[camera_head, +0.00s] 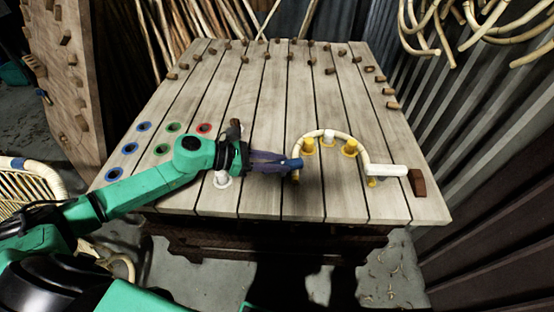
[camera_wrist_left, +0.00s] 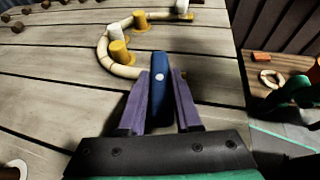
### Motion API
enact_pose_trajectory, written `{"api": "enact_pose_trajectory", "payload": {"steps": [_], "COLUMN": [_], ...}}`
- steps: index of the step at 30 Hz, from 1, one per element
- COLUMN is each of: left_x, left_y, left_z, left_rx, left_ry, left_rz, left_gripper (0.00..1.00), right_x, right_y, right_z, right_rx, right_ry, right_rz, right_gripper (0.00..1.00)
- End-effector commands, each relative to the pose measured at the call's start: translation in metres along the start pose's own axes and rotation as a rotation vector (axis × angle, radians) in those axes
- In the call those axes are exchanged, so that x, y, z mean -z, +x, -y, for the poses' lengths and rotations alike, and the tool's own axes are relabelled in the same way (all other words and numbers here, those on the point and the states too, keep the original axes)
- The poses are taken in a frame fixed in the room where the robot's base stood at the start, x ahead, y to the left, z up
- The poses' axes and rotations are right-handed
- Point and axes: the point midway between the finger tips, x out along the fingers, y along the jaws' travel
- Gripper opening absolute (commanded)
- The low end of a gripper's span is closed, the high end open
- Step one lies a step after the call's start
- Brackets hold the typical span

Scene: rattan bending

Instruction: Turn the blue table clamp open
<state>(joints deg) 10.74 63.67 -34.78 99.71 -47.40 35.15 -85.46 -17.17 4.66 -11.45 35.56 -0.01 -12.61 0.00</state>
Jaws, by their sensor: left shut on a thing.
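The blue table clamp (camera_wrist_left: 158,92) stands between the two purple fingers of my left gripper (camera_wrist_left: 160,100) in the left wrist view. The fingers are closed on its sides. In the head view my left gripper (camera_head: 285,163) reaches in from the left, and the blue clamp (camera_head: 295,163) shows at its fingertips, at the left end of the bent rattan. The rattan (camera_head: 306,137) curves in an arch around yellow pegs (camera_head: 349,147) and a white peg (camera_head: 329,136). The clamp's lower part is hidden by the fingers.
A white bar (camera_head: 385,170) with a brown block (camera_head: 417,182) lies at the rattan's right end. Colored rings (camera_head: 144,127) sit on the left of the slatted table (camera_head: 270,100). Small wooden blocks line its far and right edges. The table's middle is clear.

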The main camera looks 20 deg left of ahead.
Motion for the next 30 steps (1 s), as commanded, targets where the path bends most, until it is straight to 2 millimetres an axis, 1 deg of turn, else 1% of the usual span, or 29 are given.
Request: {"api": "enact_pose_trajectory", "payload": {"steps": [5, 8, 11, 15, 21, 25, 30], "left_x": [-0.004, -0.007, -0.010, -0.013, -0.013, -0.011, -0.008], "left_y": [-0.002, -0.002, -0.003, -0.003, 0.000, 0.003, 0.006], "left_z": [0.005, 0.006, 0.007, 0.009, 0.012, 0.013, 0.015], "left_rx": [-0.146, -0.233, -0.322, -0.445, -0.621, -0.735, -0.882], "left_ry": [-0.065, -0.102, -0.139, -0.189, -0.267, -0.313, -0.373], "left_rz": [-0.002, -0.001, 0.000, 0.000, 0.001, 0.000, 0.000], "left_gripper": [0.00, 0.00, 0.00, 0.00, 0.00, 0.00, 0.00], "right_x": [0.002, 0.003, 0.005, 0.008, 0.011, 0.013, 0.015], "right_y": [-0.019, -0.035, -0.055, -0.086, -0.128, -0.148, -0.165], "right_z": [0.000, -0.001, -0.001, -0.001, -0.002, -0.002, -0.002], "right_rx": [0.000, 0.000, 0.000, 0.000, 0.000, 0.001, 0.002], "right_ry": [0.000, 0.000, 0.000, 0.000, 0.000, 0.000, 0.001], "right_rz": [0.000, 0.000, 0.000, 0.000, 0.001, 0.001, 0.000], "right_gripper": [0.50, 0.50, 0.50, 0.50, 0.50, 0.50, 0.50]}}
